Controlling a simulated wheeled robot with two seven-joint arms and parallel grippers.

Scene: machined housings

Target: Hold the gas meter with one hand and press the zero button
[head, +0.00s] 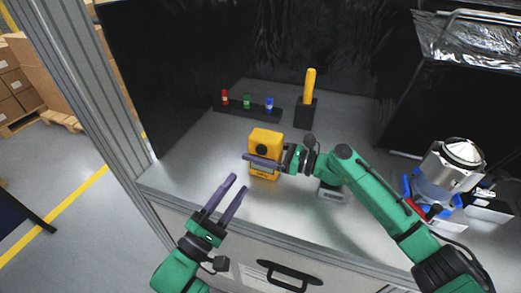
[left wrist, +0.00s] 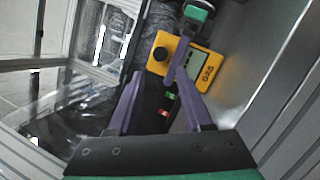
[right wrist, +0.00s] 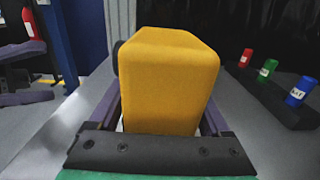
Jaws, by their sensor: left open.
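The gas meter is a yellow box (head: 266,138) with a round black knob on its face, standing on the grey bench in the head view. In the left wrist view the meter (left wrist: 207,75) shows its black knob, a display panel and the letters "GAS". My right gripper (head: 262,161) has its fingers on both sides of the meter. In the right wrist view the meter (right wrist: 170,80) fills the space between the fingers, seemingly gripped. My left gripper (head: 232,193) is open and empty, to the lower left of the meter. The zero button cannot be made out clearly.
A dark rack (head: 240,110) with red, green and blue small bottles stands behind the meter. A black holder (head: 306,114) with a yellow-handled tool is right of it. A silver-topped machine (head: 455,170) stands at the right. The bench left of the meter is clear.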

